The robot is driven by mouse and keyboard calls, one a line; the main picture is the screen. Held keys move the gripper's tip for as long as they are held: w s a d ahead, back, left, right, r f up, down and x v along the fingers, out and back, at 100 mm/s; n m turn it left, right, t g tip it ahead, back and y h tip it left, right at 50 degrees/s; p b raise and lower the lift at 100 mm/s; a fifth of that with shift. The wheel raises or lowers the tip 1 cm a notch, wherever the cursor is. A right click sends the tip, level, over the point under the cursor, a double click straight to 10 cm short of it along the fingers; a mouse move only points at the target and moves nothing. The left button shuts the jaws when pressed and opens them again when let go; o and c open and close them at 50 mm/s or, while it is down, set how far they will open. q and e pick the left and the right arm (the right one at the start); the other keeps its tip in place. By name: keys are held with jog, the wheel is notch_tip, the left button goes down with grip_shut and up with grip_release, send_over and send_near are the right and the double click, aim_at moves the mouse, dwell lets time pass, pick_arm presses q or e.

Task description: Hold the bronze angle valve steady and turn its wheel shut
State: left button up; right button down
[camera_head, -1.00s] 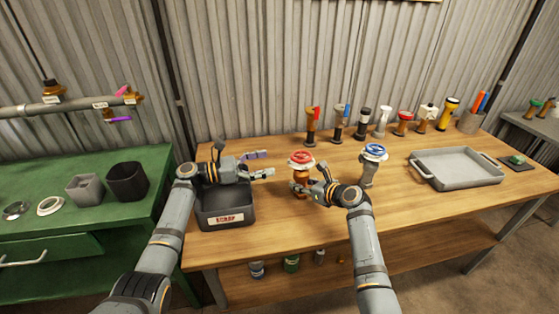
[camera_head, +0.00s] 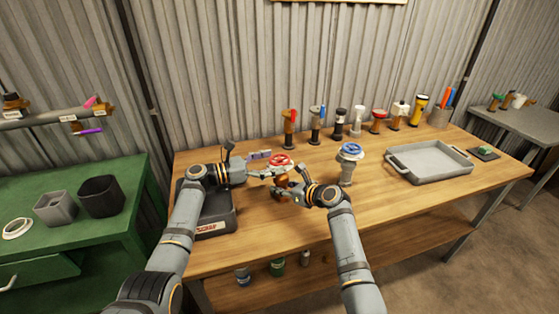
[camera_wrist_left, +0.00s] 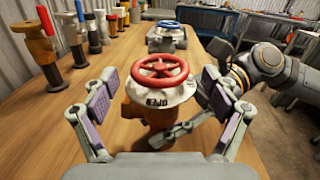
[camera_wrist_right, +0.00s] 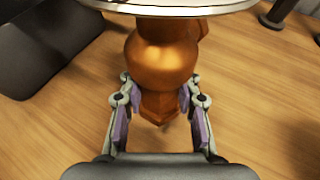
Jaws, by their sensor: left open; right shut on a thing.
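The bronze angle valve stands upright on the wooden table, its red wheel (camera_head: 280,160) on top above a white round plate. In the left wrist view the red wheel (camera_wrist_left: 160,70) sits between the fingers of my left gripper (camera_wrist_left: 160,82), which is open around the wheel. The plate (camera_wrist_left: 152,100) carries the word OPEN. My right gripper (camera_wrist_right: 157,98) is shut on the valve's bronze body (camera_wrist_right: 162,55), low down below the plate. In the head view my left gripper (camera_head: 278,171) hides part of the valve, with my right gripper (camera_head: 287,191) just below it.
A similar valve with a blue wheel (camera_head: 350,149) stands to the right. A grey tray (camera_head: 440,172) lies farther right. Several valves and a torch (camera_head: 419,109) line the back. A dark scrap bin (camera_head: 215,222) sits under my left arm. The table's right front is clear.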

aim_at(280, 158)
pick_arm(q)
jog(key=x, duration=0.3)
jog(key=shift+d, duration=0.1)
jog(key=c, duration=1.2)
jog(key=shift+o, duration=0.2)
jog(key=shift+w, duration=0.1)
jog(key=shift+f+g, duration=0.1)
jog(key=shift+g, duration=0.2)
jog(key=shift+w+m+g+h, duration=0.1)
jog(key=shift+m+g+h, duration=0.2)
jog(key=shift+m, duration=0.1)
jog(key=shift+m+g, duration=0.3)
jog(key=shift+g, duration=0.2)
jog(key=shift+s, duration=0.2)
